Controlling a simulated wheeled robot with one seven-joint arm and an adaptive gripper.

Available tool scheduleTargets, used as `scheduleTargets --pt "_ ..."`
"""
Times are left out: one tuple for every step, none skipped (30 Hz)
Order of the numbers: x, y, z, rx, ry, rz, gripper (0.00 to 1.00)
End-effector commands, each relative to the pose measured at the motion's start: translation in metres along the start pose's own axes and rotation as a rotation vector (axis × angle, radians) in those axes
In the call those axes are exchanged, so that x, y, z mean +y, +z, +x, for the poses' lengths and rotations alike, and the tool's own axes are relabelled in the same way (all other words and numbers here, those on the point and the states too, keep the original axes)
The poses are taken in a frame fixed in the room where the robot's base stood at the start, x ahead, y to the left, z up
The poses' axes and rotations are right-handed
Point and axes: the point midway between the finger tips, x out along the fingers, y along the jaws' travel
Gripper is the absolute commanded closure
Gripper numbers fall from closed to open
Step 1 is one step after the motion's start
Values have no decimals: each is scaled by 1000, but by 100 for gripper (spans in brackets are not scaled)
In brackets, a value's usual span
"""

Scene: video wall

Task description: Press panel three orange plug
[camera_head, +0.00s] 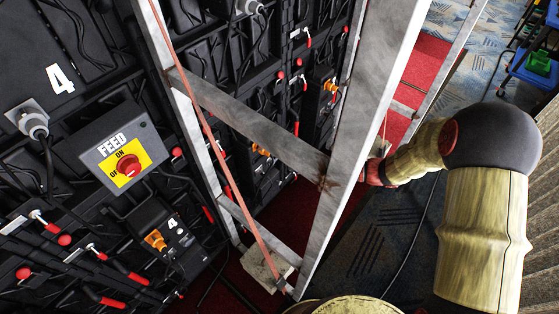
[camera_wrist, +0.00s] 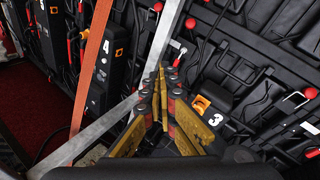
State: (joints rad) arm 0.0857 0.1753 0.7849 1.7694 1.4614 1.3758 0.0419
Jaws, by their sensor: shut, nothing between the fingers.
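In the wrist view, the panel three orange plug (camera_wrist: 201,103) sits on a black box marked with a white 3 (camera_wrist: 216,120), just right of my gripper. My gripper (camera_wrist: 161,76) is shut and empty, its fingertips together and pointing to the wall. The tips appear left of the plug and farther up the picture; I cannot tell their exact distance from the wall. The right finger's body stands close below the plug in the picture. In the head view, my gripper (camera_head: 374,172) shows only partly behind the metal frame, and its fingertips are hidden.
A grey metal frame (camera_head: 245,120) with an orange strap (camera_head: 205,125) stands between the head camera and the gripper. Panel four's orange plug (camera_head: 155,240) and a red FEED switch (camera_head: 129,165) are at left. Cables and red-handled levers cover the wall.

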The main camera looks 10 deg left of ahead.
Motion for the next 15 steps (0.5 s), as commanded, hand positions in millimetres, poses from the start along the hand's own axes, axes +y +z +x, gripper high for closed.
scheduleTargets --pt "-1 -20 4 -19 -42 50 100" --pt "-3 -30 6 -31 -70 77 100" --pt "-5 -43 8 -44 -107 113 100" --pt "-7 -53 9 -55 -136 138 100" --pt "-7 -63 10 -64 -164 165 100" --pt "-9 -77 11 -75 -202 197 100" --pt "-9 -87 11 -84 -230 222 100" --pt "-10 -98 11 -91 -258 244 100" --pt "-9 -111 11 -98 -294 273 100" --pt "-9 -120 11 -104 -319 293 100" --pt "-8 -129 11 -109 -344 312 100" --pt "-8 -140 10 -113 -374 334 100" --pt "-7 -148 10 -116 -395 350 100" --pt "-6 -154 9 -119 -413 363 100" --pt "-5 -162 8 -122 -435 378 100"
